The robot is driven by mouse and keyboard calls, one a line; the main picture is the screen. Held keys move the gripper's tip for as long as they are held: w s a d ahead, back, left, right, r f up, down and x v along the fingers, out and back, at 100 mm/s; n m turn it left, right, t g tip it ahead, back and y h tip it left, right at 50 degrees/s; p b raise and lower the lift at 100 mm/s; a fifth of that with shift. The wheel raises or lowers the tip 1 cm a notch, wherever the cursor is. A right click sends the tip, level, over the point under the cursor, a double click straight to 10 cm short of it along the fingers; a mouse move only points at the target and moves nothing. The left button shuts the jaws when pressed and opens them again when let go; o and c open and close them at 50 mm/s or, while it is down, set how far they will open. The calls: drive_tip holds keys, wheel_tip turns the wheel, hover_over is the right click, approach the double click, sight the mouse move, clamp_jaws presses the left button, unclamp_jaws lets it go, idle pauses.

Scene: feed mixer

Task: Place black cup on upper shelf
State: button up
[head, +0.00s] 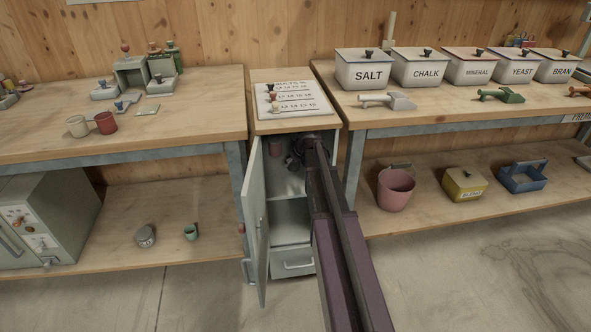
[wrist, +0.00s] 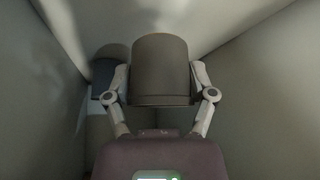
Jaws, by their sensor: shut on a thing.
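In the wrist view the black cup (wrist: 161,70), dark grey-brown in this light, sits between the two fingers of my gripper (wrist: 160,98). The fingers are shut on its sides. In the head view my arm reaches into the open narrow cabinet, and my gripper (head: 296,157) is in its upper compartment, above the upper shelf (head: 284,188). My arm partly hides the cup there. I cannot tell whether the cup touches the shelf. A reddish cup (head: 275,147) shows at the upper left inside the cabinet.
The cabinet door (head: 254,220) stands open on the left. Cabinet walls are close on both sides in the wrist view, with a dark bluish object (wrist: 103,82) left of the cup. A lower compartment (head: 291,222) and a drawer (head: 293,263) are below. Benches flank the cabinet.

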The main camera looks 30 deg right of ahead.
sight(294, 169)
drive_tip(key=shift+f+b, duration=1.7)
drive_tip(key=shift+f, duration=0.05)
drive_tip(key=shift+f, duration=0.2)
drive_tip(key=o, duration=0.9)
drive_tip(key=shift+r, duration=0.1)
drive_tip(key=shift+r, duration=0.1)
drive_tip(key=shift+r, duration=0.15)
drive_tip(key=p+v, duration=0.2)
drive_tip(key=shift+s+r, duration=0.15)
drive_tip(key=shift+r, duration=0.1)
drive_tip(key=s, duration=0.8)
drive_tip(key=s+d, duration=0.1)
drive_tip(key=s, duration=0.3)
drive_tip(key=shift+s+d, duration=0.1)
